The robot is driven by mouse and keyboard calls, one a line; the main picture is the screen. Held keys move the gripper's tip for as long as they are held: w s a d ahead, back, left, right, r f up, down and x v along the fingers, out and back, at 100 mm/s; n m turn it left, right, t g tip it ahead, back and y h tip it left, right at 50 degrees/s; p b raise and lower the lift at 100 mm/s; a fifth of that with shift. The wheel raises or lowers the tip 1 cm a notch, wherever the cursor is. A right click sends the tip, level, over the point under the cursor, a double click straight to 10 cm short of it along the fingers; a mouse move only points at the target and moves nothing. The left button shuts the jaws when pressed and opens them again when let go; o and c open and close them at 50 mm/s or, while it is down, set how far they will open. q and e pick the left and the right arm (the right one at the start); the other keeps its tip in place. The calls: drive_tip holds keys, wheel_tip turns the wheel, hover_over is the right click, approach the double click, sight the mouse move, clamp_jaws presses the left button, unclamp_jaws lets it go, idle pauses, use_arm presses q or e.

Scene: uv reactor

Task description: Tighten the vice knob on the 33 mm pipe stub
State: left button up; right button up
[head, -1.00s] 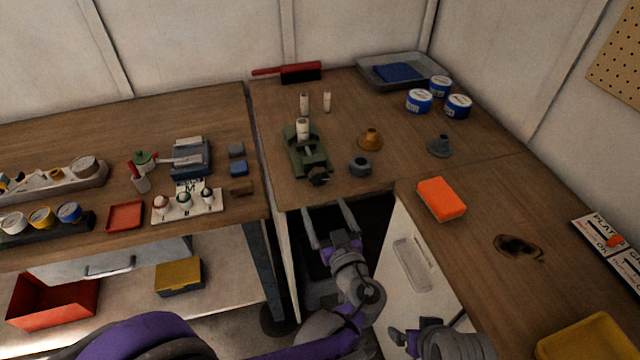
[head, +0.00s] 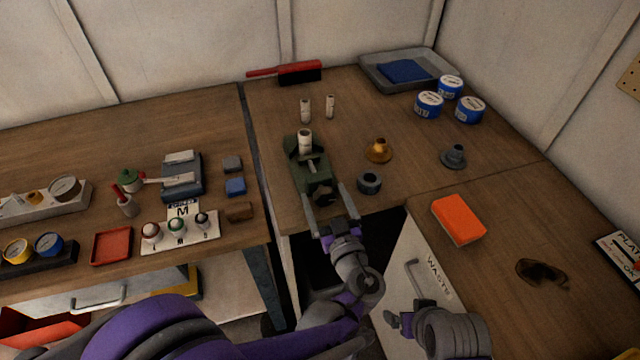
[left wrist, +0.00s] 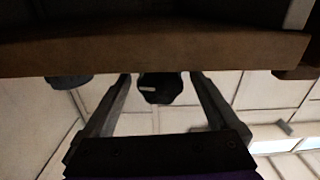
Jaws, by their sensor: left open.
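The green vice (head: 309,170) stands near the front edge of the back bench, with an upright white pipe stub (head: 305,143) in its jaws. Its dark knob (head: 322,194) faces the bench's front edge. My left gripper (head: 327,200) is open, its fingers reaching toward the knob from the front, one on each side in the picture. In the left wrist view the dark knob (left wrist: 160,87) shows between the two open fingertips (left wrist: 160,80), without visible contact. My right gripper (head: 396,322) shows only partly at the bottom; its jaws are unclear.
A grey ring (head: 369,183) sits close right of the knob. A brass funnel-shaped part (head: 378,151) and a grey one (head: 453,156) stand farther right. Two loose white stubs (head: 305,110) stand behind the vice. The bench edge (left wrist: 160,55) lies close to the gripper.

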use_arm(q)
drive_tip(key=shift+w, duration=0.15)
drive_tip(key=shift+s+r, duration=0.1)
drive_tip(key=shift+s, duration=0.1)
drive_tip(key=shift+c, duration=0.2)
drive_tip(key=c, duration=1.3)
drive_tip(key=m, duration=0.5)
drive_tip(key=shift+b, duration=0.4)
drive_tip(key=o, duration=1.3)
drive_tip(key=shift+o, duration=0.2)
